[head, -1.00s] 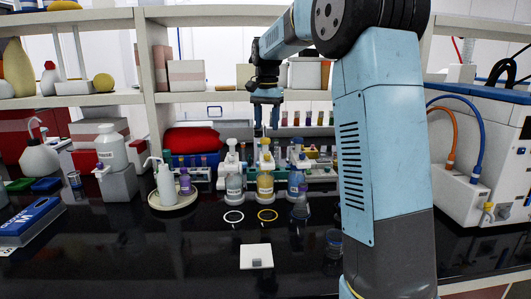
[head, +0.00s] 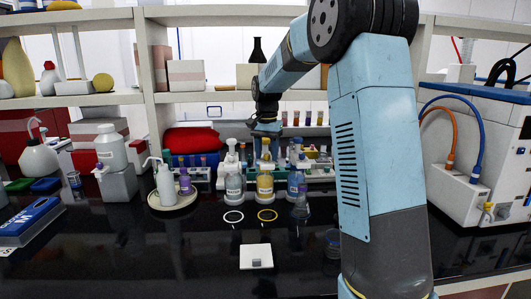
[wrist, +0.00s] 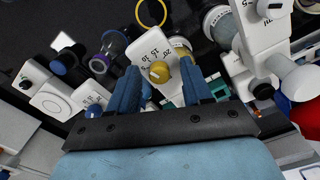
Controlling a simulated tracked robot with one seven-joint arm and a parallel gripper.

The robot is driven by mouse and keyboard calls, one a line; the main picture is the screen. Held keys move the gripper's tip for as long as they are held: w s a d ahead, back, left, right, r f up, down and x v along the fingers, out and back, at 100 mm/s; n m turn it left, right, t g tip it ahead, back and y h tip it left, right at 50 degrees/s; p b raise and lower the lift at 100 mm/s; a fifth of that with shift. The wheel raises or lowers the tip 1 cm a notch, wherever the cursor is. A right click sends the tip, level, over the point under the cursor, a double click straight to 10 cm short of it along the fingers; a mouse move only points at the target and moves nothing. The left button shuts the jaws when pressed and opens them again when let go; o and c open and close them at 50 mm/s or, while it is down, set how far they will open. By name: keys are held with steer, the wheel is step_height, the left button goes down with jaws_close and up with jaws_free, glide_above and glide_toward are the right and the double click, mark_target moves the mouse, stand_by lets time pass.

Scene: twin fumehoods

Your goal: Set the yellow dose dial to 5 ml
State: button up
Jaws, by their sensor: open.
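The yellow dose dial (wrist: 159,71) is a small round knob on a white dispenser head with printed numbers, in the middle of the wrist view. Its pointer setting is too small to read. My gripper (head: 266,151) is open over that bottle's head, pointing down. In the wrist view its blue fingers (wrist: 159,80) appear on either side of the dial, with no visible contact. My gripper hides part of the dispenser top in the head view.
Similar dispenser bottles stand close on the left (head: 233,185) and the right (head: 296,182). Racks of vials stand behind. A yellow ring (head: 267,214), a white ring (head: 233,216) and a white plate (head: 256,256) lie on the black bench in front, which is mostly clear.

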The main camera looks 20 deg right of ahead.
steer(key=shift+c, duration=0.3)
jaws_close()
steer(key=shift+a, duration=0.2)
steer(key=shift+d, duration=0.15)
steer(key=shift+r+n, duration=0.1)
steer(key=shift+n, duration=3.8)
steer(key=shift+o, duration=0.3)
jaws_free()
